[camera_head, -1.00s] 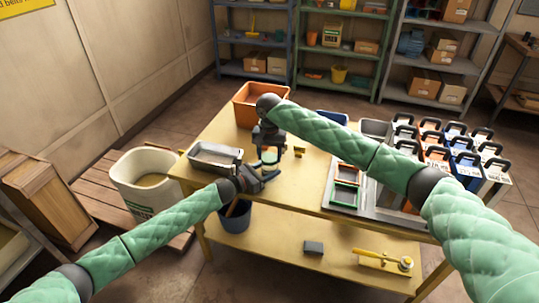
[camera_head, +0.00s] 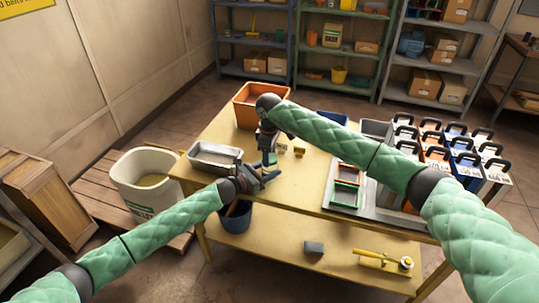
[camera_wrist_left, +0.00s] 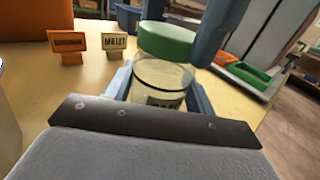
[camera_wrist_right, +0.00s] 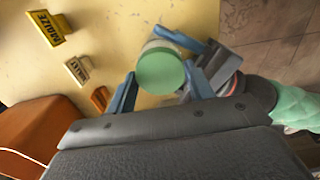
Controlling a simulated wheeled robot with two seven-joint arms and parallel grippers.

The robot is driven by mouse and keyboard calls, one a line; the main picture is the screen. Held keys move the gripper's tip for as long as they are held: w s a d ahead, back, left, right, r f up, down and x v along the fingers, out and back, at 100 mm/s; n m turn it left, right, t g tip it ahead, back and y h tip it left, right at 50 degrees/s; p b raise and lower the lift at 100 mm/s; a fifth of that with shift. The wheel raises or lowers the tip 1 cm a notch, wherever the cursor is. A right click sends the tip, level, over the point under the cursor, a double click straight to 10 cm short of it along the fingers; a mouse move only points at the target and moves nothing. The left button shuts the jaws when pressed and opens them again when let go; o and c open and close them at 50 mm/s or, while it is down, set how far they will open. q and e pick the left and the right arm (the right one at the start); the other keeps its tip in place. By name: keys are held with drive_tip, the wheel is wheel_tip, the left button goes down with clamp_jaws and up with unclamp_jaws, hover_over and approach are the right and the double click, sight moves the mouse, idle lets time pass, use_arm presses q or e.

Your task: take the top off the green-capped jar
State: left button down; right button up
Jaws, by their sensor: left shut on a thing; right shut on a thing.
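The clear glass jar (camera_wrist_left: 160,85) stands upright in the left wrist view, with a dark-lettered label partly hidden low on its front. My left gripper (camera_head: 266,178) is shut on the jar's body, one finger on each side. The green cap (camera_wrist_left: 166,42) is above the jar; it also shows face-on in the right wrist view (camera_wrist_right: 160,71). My right gripper (camera_head: 268,150) comes from above and is shut on the cap. A pale band shows between the cap and the jar's dark ring. I cannot tell whether cap and jar still touch.
An orange bin (camera_head: 258,103) and a metal tray (camera_head: 214,158) stand on the yellow table (camera_head: 318,160). Small signs, one reading MILLET (camera_wrist_left: 114,42) and one MAIZE (camera_wrist_right: 48,28), stand near the jar. A tray with orange and green frames (camera_head: 345,190) lies to the right.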

use_arm(q)
drive_tip(key=shift+s+d, duration=0.1)
use_arm(e)
drive_tip(key=n, duration=0.5)
drive_tip(key=shift+w+d+r+n, duration=0.1)
drive_tip(key=shift+n, duration=0.2)
drive_tip(key=n, duration=0.5)
drive_tip(key=shift+n, duration=0.3)
drive_tip(key=n, duration=0.5)
drive_tip(key=shift+n, duration=0.4)
drive_tip(key=n, duration=0.5)
drive_tip(key=shift+r, duration=0.2)
drive_tip(key=shift+r, duration=0.7)
drive_tip(key=shift+r, duration=0.2)
drive_tip(key=shift+r, duration=0.1)
